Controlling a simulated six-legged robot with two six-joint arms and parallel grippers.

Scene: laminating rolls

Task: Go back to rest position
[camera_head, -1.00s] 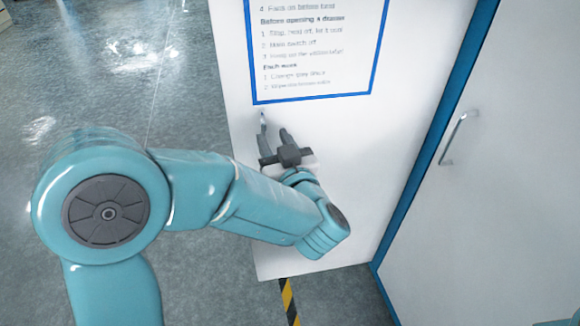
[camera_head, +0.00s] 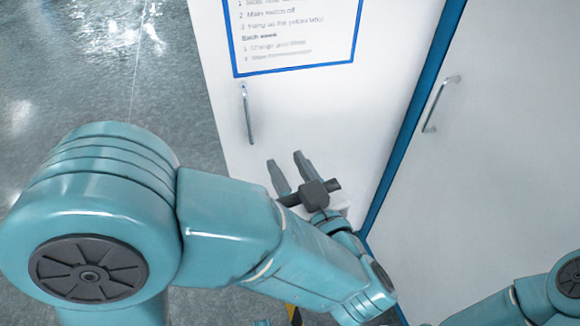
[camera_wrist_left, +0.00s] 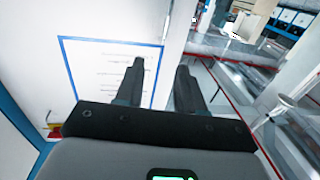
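My left gripper (camera_head: 286,172) is in front of a white door panel (camera_head: 340,120), below and to the right of its metal handle (camera_head: 247,114). Its two fingers are spread apart with nothing between them, and they are clear of the handle. The left wrist view shows the same open fingers (camera_wrist_left: 158,88) with the blue-framed notice (camera_wrist_left: 85,62) behind them. My right arm shows at the lower right of the head view; its gripper is out of the picture.
A second white door (camera_head: 500,150) with a handle (camera_head: 438,104) stands to the right, past a blue edge strip (camera_head: 412,120). Bare grey floor (camera_head: 100,70) lies to the left. A yellow and black floor stripe (camera_head: 293,313) shows low down.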

